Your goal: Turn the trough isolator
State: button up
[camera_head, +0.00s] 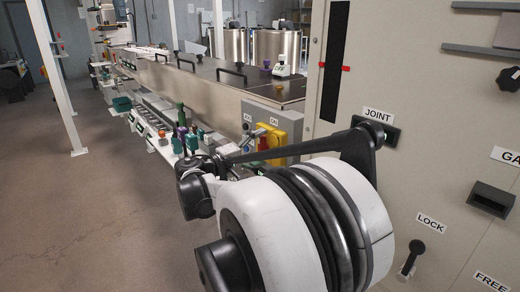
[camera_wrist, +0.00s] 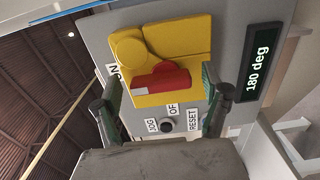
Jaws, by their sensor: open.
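The trough isolator is a yellow plate (camera_wrist: 185,38) with a red handle (camera_wrist: 163,80) on a grey box. In the wrist view the red handle lies roughly crosswise, slightly tilted, with a white mark at its left end. My gripper (camera_wrist: 160,84) is open, one finger left of the handle and one right of it; I cannot tell whether either touches it. In the head view the yellow isolator (camera_head: 291,128) shows on its grey box (camera_head: 262,112) at the end of the trough, partly hidden by my arm.
A display (camera_wrist: 259,62) reading "180 deg" sits right of the isolator. A dark round button (camera_wrist: 167,125) lies below it among JOG and RESET labels. In the head view, a large cabinet (camera_head: 440,80) stands close on the right; the floor (camera_head: 80,210) at left is clear.

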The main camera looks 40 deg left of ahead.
jog(key=v, duration=1.2)
